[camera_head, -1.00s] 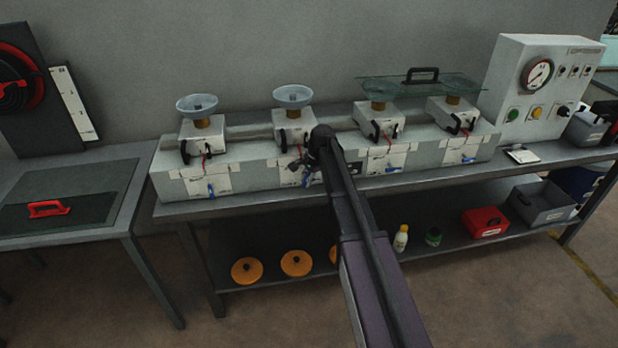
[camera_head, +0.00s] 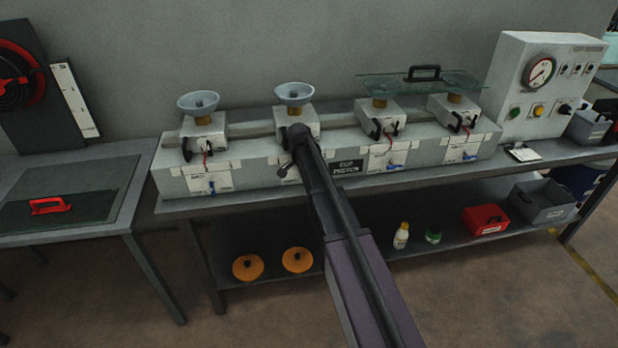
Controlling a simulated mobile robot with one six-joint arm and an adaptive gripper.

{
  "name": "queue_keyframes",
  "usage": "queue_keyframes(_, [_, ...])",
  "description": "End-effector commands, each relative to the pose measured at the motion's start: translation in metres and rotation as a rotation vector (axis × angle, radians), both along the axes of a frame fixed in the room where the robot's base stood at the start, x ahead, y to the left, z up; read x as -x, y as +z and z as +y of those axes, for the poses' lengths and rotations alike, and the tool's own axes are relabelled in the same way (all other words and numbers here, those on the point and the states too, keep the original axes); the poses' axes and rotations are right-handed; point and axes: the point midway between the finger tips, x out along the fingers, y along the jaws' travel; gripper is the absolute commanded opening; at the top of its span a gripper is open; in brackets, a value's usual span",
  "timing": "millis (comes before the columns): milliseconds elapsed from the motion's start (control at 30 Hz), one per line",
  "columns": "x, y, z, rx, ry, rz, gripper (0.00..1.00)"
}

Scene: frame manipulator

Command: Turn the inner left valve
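A grey bench unit (camera_head: 248,178) carries several stations, each with a white front plate and a small blue valve handle. The outer left valve (camera_head: 212,187), the inner right valve (camera_head: 394,167) and the outer right valve (camera_head: 469,156) show. The inner left valve is hidden behind my arm, so I cannot see its position. My gripper (camera_head: 287,169) is at the front of the second station from the left, mostly covered by my arm. Only a small dark part sticks out to the left. I cannot tell whether it touches the valve.
Blue-grey bowls (camera_head: 294,94) stand on the two left stations. A glass cover (camera_head: 420,85) with a black handle lies over the two right ones. A control box (camera_head: 540,85) with a gauge stands at right. The lower shelf holds orange discs (camera_head: 297,260), bottles and boxes.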

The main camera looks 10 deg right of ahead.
Motion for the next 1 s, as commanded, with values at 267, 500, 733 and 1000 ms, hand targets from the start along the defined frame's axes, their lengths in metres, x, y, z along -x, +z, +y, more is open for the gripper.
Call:
queue_keyframes(267, [0.001, 0.000, 0.000, 0.000, 0.000, 0.001, 0.58])
queue_keyframes(500, [0.000, 0.000, -0.001, 0.000, 0.000, 0.000, 0.58])
queue_keyframes(733, [0.000, 0.001, -0.001, -0.001, 0.000, -0.001, 0.58])
queue_keyframes(1000, [0.000, 0.012, -0.001, -0.001, 0.000, -0.001, 0.58])
